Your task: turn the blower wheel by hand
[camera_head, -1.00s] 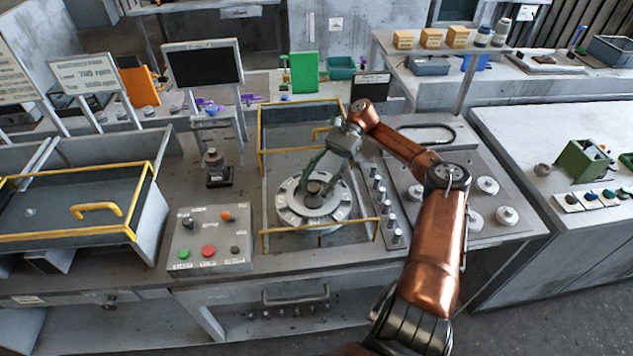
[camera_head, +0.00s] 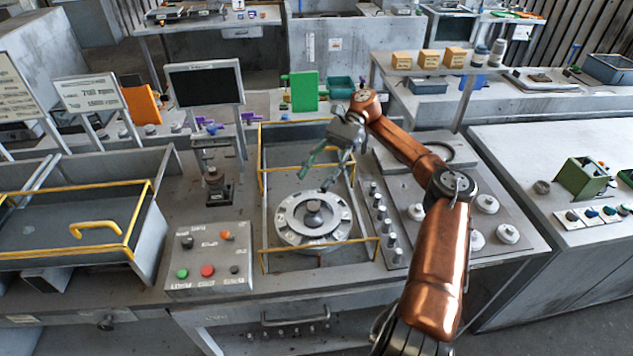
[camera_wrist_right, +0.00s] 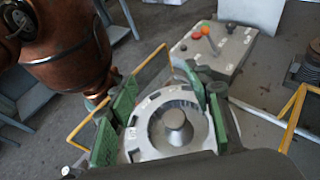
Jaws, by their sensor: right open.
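My right gripper (camera_head: 318,174) is open and empty, above and behind the wheel, apart from the hub. Its green-padded fingers stand wide apart in the right wrist view (camera_wrist_right: 168,110). My left gripper is not in view.
A control box (camera_head: 208,262) with coloured buttons stands left of the housing. The housing's yellow rail (camera_head: 335,244) runs along its front. A row of grey knobs (camera_head: 382,212) lies to the right. A dark screen (camera_head: 204,83) stands behind at the left.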

